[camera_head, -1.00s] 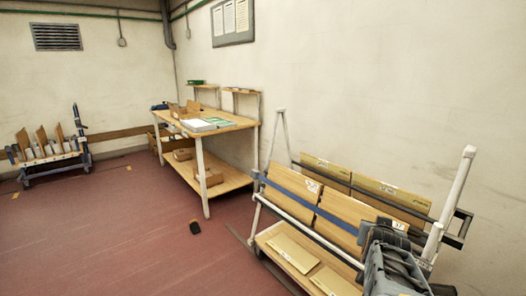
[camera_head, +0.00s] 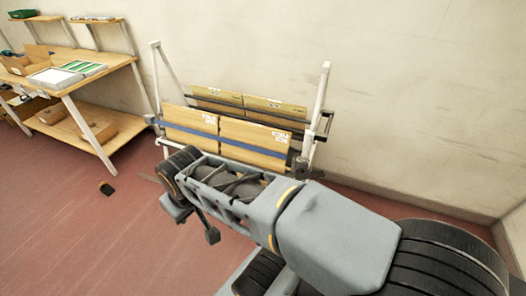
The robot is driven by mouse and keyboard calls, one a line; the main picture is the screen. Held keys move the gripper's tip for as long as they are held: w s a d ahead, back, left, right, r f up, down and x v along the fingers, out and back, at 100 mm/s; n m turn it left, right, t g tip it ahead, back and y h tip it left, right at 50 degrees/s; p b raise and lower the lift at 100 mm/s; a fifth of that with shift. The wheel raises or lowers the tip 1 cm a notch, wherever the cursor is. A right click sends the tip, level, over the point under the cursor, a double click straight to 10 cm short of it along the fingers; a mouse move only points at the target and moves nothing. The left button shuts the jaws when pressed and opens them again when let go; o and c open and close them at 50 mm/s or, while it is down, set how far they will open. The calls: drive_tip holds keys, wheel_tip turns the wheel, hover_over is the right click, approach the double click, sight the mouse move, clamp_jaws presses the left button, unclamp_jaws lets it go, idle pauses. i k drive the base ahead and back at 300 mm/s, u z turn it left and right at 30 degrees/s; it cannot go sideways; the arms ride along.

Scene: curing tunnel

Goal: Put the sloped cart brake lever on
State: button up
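The sloped cart (camera_head: 322,100) stands against the back wall, with white slanted posts and wooden panels leaning in two rows behind a blue bar. My arm crosses in front and hides its lower part. I cannot make out the cart's brake lever. A thin dark rod with a black pad (camera_head: 212,236) shows just below my arm; I cannot tell whether it is part of the cart or of me. The far end of my arm, where my gripper (camera_head: 175,209) seems to be, is at the cart's lower left. Its fingers are not clear.
A wooden workbench (camera_head: 72,72) with a lower shelf, boxes and papers stands left of the cart. A small black object (camera_head: 106,188) lies on the red floor. The floor (camera_head: 90,250) at the front left is clear. The wall is close behind the cart.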

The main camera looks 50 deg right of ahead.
sight(300, 175)
drive_tip(key=z, duration=1.95)
drive_tip(key=k, duration=0.4)
drive_tip(key=z, duration=1)
drive_tip(key=i, duration=0.75)
drive_tip(key=u, duration=1.5)
